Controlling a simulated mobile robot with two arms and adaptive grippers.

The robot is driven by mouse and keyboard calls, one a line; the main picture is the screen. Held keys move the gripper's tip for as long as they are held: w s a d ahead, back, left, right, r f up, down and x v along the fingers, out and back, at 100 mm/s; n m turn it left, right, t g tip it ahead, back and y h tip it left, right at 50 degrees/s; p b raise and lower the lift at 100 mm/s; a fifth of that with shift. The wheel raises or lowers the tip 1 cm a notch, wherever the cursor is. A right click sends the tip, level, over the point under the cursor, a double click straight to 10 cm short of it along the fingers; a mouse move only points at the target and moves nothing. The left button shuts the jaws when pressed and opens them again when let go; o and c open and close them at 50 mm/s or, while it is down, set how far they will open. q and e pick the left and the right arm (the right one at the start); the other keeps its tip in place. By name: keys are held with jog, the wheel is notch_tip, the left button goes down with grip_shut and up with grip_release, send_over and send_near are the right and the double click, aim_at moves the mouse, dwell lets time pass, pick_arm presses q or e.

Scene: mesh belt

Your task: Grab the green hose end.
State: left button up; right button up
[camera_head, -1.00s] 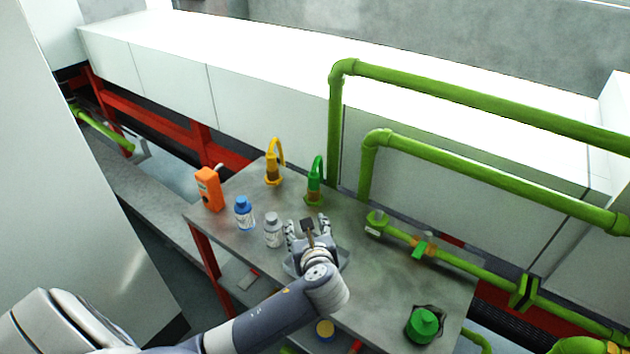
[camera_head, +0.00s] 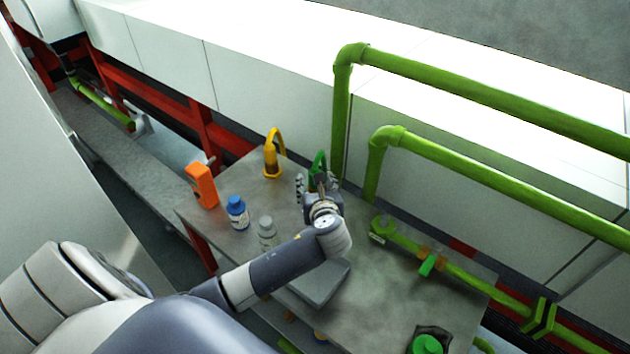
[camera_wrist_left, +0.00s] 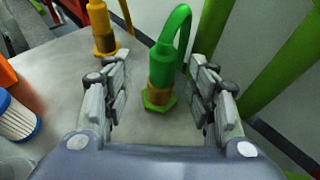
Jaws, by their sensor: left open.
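The green hose end (camera_head: 319,162) stands at the back edge of the grey table, mostly hidden behind my gripper in the head view. In the left wrist view the green hose end (camera_wrist_left: 162,75) is upright, with a brown band, a green hexagonal base and a hose curving over at the top. My left gripper (camera_head: 319,184) is open in front of it. In the wrist view the fingers of my left gripper (camera_wrist_left: 162,92) stand on either side of the hose end, with gaps on both sides. My right gripper is not in view.
A yellow hose end (camera_head: 272,160) stands to the left. Green pipes (camera_head: 385,160) rise behind on the right. A grey tray (camera_head: 322,284) lies below my arm.

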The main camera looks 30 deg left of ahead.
aim_at(315, 172)
pick_arm(q)
jog(key=x, duration=0.1)
jog(key=p+x, duration=0.1)
jog(key=x, duration=0.3)
jog(key=shift+w+d+r, duration=0.1)
jog(key=shift+w+r, duration=0.1)
jog(key=shift+r, duration=0.2)
jog(key=shift+w+a+f, duration=0.15)
jog(key=shift+w+a, duration=0.05)
jog(key=shift+w, duration=0.05)
jog(key=shift+w+a+f, duration=0.1)
jog(key=shift+w+f, duration=0.05)
jog(key=shift+c, duration=0.7)
jog(key=c, duration=0.9)
grip_shut()
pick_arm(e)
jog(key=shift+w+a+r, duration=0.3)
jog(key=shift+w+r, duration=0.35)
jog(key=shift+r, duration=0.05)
